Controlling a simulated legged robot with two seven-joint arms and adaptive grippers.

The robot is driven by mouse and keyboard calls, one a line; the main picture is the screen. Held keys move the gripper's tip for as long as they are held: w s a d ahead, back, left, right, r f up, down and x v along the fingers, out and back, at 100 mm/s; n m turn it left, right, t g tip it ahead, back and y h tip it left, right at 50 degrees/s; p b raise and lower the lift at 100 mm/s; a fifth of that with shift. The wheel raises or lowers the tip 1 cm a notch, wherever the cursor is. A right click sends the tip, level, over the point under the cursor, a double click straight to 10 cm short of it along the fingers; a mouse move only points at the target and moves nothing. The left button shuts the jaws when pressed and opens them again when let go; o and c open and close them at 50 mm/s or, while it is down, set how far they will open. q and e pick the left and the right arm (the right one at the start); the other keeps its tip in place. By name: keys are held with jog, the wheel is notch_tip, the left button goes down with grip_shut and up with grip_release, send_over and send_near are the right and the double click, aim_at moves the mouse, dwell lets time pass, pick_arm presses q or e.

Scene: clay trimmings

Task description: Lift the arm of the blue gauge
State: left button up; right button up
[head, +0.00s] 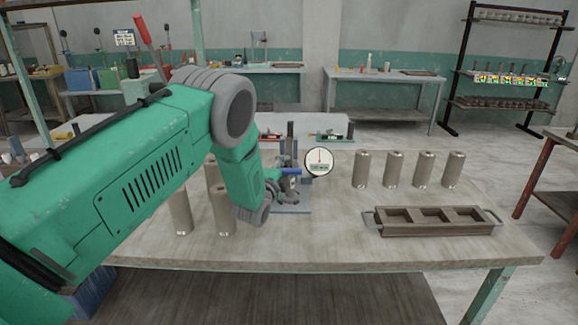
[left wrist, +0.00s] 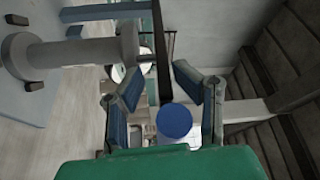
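The blue gauge stands on the table behind my left gripper; its round white dial (head: 319,160) faces me in the head view, and its blue-grey base plate (head: 293,209) shows below. A blue cylindrical handle (head: 290,171) sticks out sideways at the gauge. In the left wrist view its round blue end (left wrist: 174,121) lies between my fingers. My left gripper (head: 282,188) is open, with a blue-padded finger on each side of the handle in the left wrist view (left wrist: 168,100) and gaps visible beside it. The gripper and arm hide part of the gauge. My right gripper is not in view.
Several grey-brown cylinders (head: 393,169) stand behind right, and others stand left, partly behind my arm. A three-compartment mould (head: 435,221) with end handles lies at the right. The tabletop (head: 330,240) in front is clear. A second table (head: 345,127) stands behind.

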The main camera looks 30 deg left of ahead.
pick_arm(q)
jog(key=shift+a+f, duration=0.15)
jog(key=c, duration=0.6)
jog(key=shift+d+r, duration=0.25)
jog(key=shift+d, duration=0.9)
grip_shut()
jog(key=shift+w+d+r, duration=0.1)
jog(key=shift+d, duration=0.25)
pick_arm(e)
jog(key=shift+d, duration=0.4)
pick_arm(q)
jog(key=shift+a+r, duration=0.1)
jog(key=shift+a, duration=0.05)
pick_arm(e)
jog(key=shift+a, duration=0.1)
